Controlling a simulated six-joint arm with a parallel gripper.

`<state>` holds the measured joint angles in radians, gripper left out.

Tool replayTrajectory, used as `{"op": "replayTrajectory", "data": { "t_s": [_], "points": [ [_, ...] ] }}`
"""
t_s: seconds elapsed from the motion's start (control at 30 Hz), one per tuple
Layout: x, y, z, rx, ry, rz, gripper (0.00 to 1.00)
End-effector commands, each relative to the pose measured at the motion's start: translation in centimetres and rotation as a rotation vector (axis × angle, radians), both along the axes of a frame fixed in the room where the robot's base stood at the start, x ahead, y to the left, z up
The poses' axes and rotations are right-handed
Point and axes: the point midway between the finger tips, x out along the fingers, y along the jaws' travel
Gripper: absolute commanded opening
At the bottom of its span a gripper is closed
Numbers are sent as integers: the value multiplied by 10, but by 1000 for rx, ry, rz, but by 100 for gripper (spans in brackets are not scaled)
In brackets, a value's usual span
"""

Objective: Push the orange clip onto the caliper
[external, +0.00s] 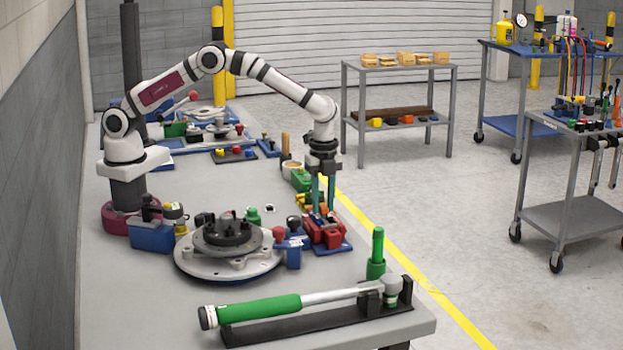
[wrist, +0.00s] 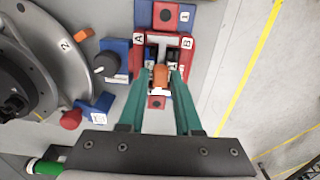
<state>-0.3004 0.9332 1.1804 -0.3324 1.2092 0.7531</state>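The orange clip (wrist: 160,77) is between my two green fingertips in the wrist view. My gripper (wrist: 161,80) looks shut on it, with a finger close against each side. My gripper points down over the red fixture at the table's right side in the external view (external: 323,207). The red fixture (wrist: 188,56) has side blocks marked A and B, with white and dark parts between them. I take these parts to be the caliper, but the fingers and clip partly cover them.
A round disc fixture (external: 190,262) stands left of the red fixture, with a blue block (external: 293,257) between them. A green-handled tool (external: 260,310) lies in a black cradle at the front. A green upright handle (external: 377,245) stands nearby. Coloured fixtures crowd behind my gripper.

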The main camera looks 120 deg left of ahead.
Motion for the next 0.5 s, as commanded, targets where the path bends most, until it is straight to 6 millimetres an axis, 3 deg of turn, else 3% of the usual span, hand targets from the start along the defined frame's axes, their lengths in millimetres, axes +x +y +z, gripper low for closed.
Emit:
{"op": "replayTrajectory", "data": {
  "t_s": [0.5],
  "points": [
    [1, 0, 7, 0, -3, 1, 32]
  ]
}}
